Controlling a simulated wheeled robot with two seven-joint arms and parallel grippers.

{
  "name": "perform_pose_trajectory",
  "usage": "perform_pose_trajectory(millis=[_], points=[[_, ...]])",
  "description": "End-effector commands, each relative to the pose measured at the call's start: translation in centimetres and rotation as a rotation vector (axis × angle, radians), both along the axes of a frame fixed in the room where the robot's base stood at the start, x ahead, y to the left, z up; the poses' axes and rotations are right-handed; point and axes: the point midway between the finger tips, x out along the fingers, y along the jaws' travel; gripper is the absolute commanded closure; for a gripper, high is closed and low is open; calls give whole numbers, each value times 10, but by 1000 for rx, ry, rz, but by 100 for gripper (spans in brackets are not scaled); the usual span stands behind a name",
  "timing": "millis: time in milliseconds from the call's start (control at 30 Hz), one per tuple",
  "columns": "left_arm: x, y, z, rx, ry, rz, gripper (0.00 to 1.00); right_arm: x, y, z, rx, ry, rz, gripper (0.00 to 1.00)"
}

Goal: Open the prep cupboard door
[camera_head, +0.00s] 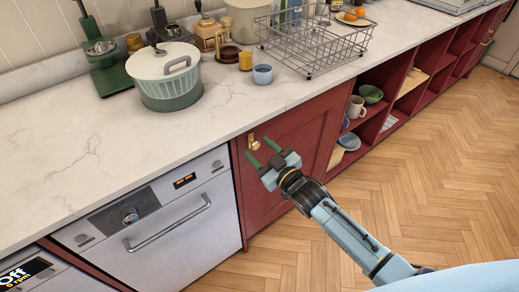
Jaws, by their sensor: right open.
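The red prep cupboard door (296,160) is under the counter, between the white oven and the open red shelves. It looks shut. A small brass handle (253,142) sits at its upper left. My right gripper (259,151) is open, with its two green fingers pointing at the door's upper left. The fingertips are close to the handle, one on its right and one below it. I cannot tell whether they touch it. Nothing shows between the fingers. My left gripper is not in this view.
The white oven (160,222) with a bar handle is left of the door. Open red shelves (408,95) with crockery are to the right. The marble counter (75,150) holds a lidded pot (166,75) and a wire dish rack (315,42). The wooden floor (440,165) is clear.

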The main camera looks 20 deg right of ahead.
Motion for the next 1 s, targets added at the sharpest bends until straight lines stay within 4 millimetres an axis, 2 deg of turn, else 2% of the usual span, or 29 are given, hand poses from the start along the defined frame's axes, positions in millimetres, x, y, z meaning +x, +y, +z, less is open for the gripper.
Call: perform_pose_trajectory(millis=[133, 500, 767, 867, 1000], points=[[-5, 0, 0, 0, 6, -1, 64, 0, 0, 0, 0, 0, 0, 51], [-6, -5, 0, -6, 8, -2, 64, 0, 0, 0, 1, 0, 0, 100], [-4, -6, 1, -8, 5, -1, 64, -3, -2, 0, -1, 1, 4, 100], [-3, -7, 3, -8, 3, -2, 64, -9, -7, 0, -1, 0, 14, 100], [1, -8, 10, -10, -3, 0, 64, -27, -20, 1, -4, 2, 44, 100]])
